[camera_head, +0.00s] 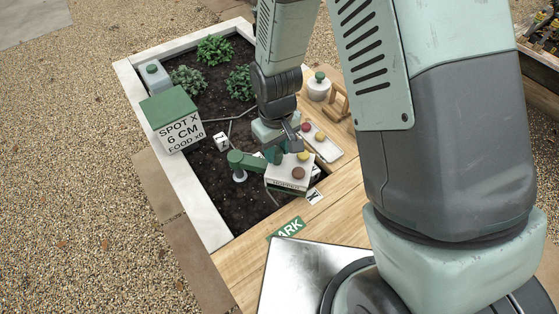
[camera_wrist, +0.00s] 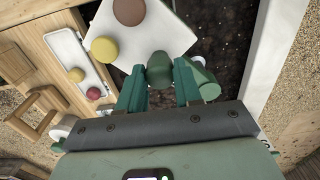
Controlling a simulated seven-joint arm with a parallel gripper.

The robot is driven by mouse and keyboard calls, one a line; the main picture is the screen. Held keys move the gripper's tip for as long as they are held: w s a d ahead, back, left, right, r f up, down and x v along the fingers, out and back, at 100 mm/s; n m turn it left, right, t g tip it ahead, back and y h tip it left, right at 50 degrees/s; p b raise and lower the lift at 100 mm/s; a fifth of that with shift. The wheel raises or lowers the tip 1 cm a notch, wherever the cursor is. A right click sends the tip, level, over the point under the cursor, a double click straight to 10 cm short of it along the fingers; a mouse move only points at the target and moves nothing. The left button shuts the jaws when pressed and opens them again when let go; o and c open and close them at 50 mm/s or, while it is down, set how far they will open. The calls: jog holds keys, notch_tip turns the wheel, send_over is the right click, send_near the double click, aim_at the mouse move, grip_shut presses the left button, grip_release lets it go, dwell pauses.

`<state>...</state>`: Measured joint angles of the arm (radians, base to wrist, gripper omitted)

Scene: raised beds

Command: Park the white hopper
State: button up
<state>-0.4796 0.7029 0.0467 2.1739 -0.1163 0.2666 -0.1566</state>
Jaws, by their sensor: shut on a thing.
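The white hopper (camera_head: 289,176) is a white box over the dark soil, with a brown and a yellow disc on top. It also shows in the wrist view (camera_wrist: 150,40). My gripper (camera_head: 277,152) is at its far left corner, with its fingers (camera_wrist: 160,85) on both sides of a green knob (camera_wrist: 160,70) beside the hopper. It is shut on this knob. A green arm (camera_head: 247,162) reaches from a pale post to the hopper. A green PARK sign (camera_head: 287,229) lies on the near wooden ledge. My arm hides part of the bed.
A white tray (camera_head: 333,154) with a red and a yellow ball lies right of the hopper. A lidded pot (camera_head: 317,91) and wooden rack (camera_head: 338,103) stand behind it. A green-topped SPOT X box (camera_head: 178,134) stands at the left edge. Marker cards (camera_head: 314,196) stand near the hopper.

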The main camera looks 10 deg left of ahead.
aim_at(270, 173)
jog(key=shift+s+a, duration=0.2)
jog(key=shift+s, duration=0.65)
jog(key=shift+s+a, duration=0.3)
jog(key=shift+s, duration=0.5)
jog(key=shift+s, duration=0.1)
jog(key=shift+s+a, duration=0.4)
jog(key=shift+s, duration=0.35)
jog(key=shift+s+a, duration=0.1)
